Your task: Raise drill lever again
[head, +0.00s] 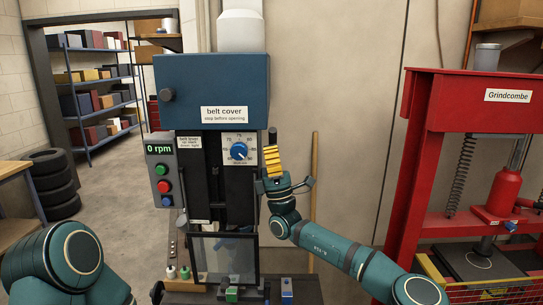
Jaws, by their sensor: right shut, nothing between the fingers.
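The drill press has a blue belt cover (175,95) on top and a dark column below it. A short dark handle end (272,134) stands upright at the right side of the drill head, and it looks like the tip of the drill lever. My right gripper (271,150) has its yellow fingers shut and empty, just below this handle end. I cannot tell whether the fingers touch it. The rest of the lever is hidden behind the gripper or too dark to make out. My left arm shows at the lower left, but its gripper is out of view.
The control box (163,174) reads 0 rpm, and a dial (239,151) sits on the drill's front. A clear guard (225,262) hangs low in front. A red press (430,150) stands at the right. A wooden pole (315,190) leans behind my right arm.

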